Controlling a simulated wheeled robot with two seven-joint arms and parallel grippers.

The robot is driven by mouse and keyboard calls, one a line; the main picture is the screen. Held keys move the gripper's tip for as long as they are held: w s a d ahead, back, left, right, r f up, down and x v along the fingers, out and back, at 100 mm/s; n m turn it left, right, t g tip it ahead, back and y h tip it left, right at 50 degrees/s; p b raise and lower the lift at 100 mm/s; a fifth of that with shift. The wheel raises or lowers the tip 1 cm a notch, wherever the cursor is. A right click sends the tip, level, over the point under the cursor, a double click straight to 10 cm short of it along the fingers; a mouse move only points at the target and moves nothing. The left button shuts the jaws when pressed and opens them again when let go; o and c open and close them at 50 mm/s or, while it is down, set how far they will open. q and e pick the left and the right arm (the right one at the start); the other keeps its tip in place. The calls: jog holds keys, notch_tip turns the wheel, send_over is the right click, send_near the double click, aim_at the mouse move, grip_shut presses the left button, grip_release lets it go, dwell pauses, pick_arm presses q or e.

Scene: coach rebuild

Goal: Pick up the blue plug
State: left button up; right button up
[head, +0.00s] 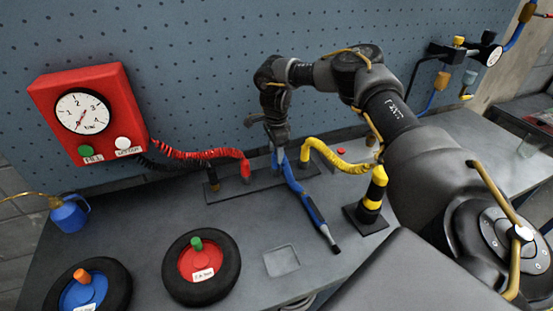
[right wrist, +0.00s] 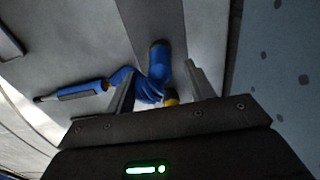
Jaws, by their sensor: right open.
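The blue plug (head: 283,163) stands at the holder strip on the bench, directly below my right gripper (head: 278,149), which partly hides it. In the right wrist view, the blue plug (right wrist: 159,60) is a blue cylinder lying between the two fingertips of my open right gripper (right wrist: 160,72). I see no clear contact with the fingers. A blue coiled hose (right wrist: 122,77) runs from it to a blue-sleeved tool (head: 314,212) lying on the bench. My left gripper is not in view.
A red plug (head: 245,168) and a yellow coiled hose (head: 340,162) flank the holder strip (head: 228,187). A yellow-black post (head: 375,188) stands right. A red gauge box (head: 84,112) is on the pegboard (head: 210,50). Red (head: 201,266) and blue (head: 84,291) wheels lie in front.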

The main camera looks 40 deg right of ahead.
jog(key=shift+f+p, duration=0.5)
jog(key=shift+f, duration=1.35)
jog(key=c, duration=1.1)
